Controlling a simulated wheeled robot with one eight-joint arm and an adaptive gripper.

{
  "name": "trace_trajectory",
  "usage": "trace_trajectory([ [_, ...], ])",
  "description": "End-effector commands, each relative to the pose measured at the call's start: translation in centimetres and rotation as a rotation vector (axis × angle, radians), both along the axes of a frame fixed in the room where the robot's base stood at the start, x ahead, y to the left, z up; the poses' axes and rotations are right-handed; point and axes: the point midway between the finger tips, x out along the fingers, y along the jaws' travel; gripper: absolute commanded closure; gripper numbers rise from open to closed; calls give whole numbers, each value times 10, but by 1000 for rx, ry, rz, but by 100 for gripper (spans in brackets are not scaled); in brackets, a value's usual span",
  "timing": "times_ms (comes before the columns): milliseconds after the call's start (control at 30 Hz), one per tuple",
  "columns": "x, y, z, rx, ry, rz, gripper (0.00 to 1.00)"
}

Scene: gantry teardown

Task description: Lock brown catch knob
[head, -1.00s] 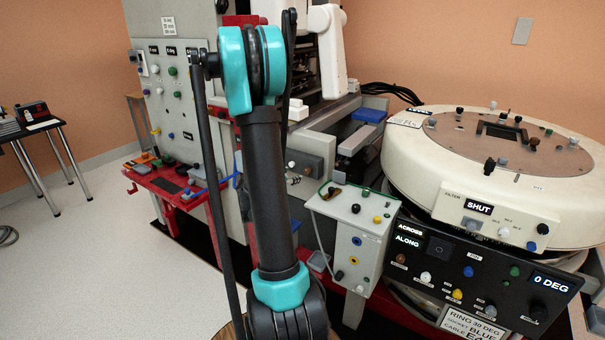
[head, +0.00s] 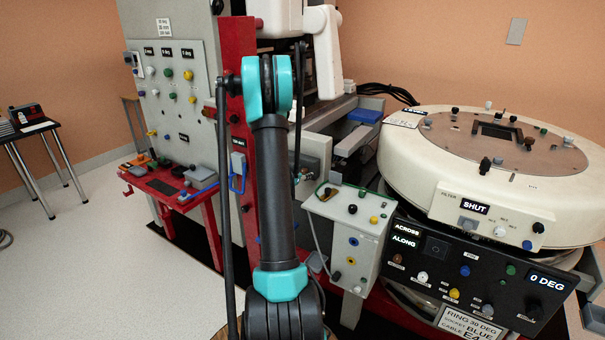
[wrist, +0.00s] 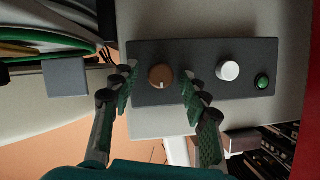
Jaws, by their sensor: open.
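The brown catch knob (wrist: 161,76) is round with a pale pointer mark aimed down in the wrist view. It sits on a dark grey panel (wrist: 204,94), at the left of a white knob (wrist: 228,70) and a green button (wrist: 262,81). My gripper (wrist: 158,84) is open, its two green-padded fingers on either side of the brown knob, with a visible gap on each side. I cannot tell how far the fingertips are from the panel. In the head view, my arm hides the gripper and the brown knob.
Cables (wrist: 45,38) and a grey block (wrist: 65,77) lie left of the panel in the wrist view. In the head view, a white control box (head: 349,225) stands right of my arm, before a large cream ring unit (head: 420,165). The floor (head: 120,270) at left is clear.

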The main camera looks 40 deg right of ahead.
Motion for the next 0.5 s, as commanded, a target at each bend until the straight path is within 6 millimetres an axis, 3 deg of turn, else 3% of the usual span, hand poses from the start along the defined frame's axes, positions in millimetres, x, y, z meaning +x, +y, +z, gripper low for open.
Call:
trace_trajectory([
  [167, 0, 0, 0, 0, 0, 0, 54],
  [500, 0, 0, 0, 0, 0, 0, 96],
])
